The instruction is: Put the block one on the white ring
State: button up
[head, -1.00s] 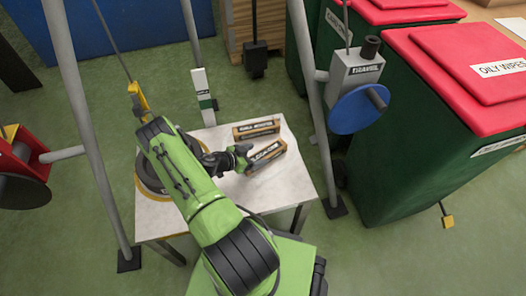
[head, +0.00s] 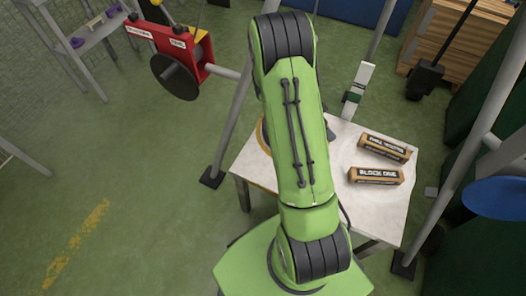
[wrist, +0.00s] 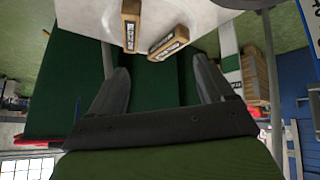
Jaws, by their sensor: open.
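Block one (head: 375,176) is an orange-brown bar with a dark label, lying on the white table. A similar labelled bar (head: 384,148) lies just behind it. Both bars appear to lie on a faint pale ring (head: 341,163) marked on the tabletop. In the wrist view, two bars show at the top, one upright in the picture (wrist: 131,25) and one slanted (wrist: 168,42); I cannot tell which is block one. My gripper (wrist: 160,80) is open and empty, its fingers apart from both bars. In the head view it is hidden behind my green arm.
The white table (head: 390,218) stands between grey poles. A yellow-rimmed disc (head: 262,138) on its left is mostly hidden by my arm. A red box with a dark wheel (head: 178,75) is at upper left, a blue disc (head: 497,197) at right. Open green floor lies left.

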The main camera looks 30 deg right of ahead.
jog(key=a+r+n+t+y, duration=0.5)
jog(key=a+r+n, duration=0.5)
jog(key=a+r, duration=0.7)
jog(key=s+a+r+n+t+y, duration=0.1)
jog(key=s+a+r+n+t, duration=0.3)
jog(key=s+a+n, duration=0.6)
jog(key=shift+a+r+n+y, duration=0.4)
jog(key=shift+a+r, duration=0.3)
jog(key=shift+a, duration=0.1)
jog(key=shift+s, duration=0.1)
notch_tip(320, 180, up, 14)
jog(key=p, duration=1.4)
jog(key=shift+r, duration=0.25)
jog(key=shift+d, duration=0.1)
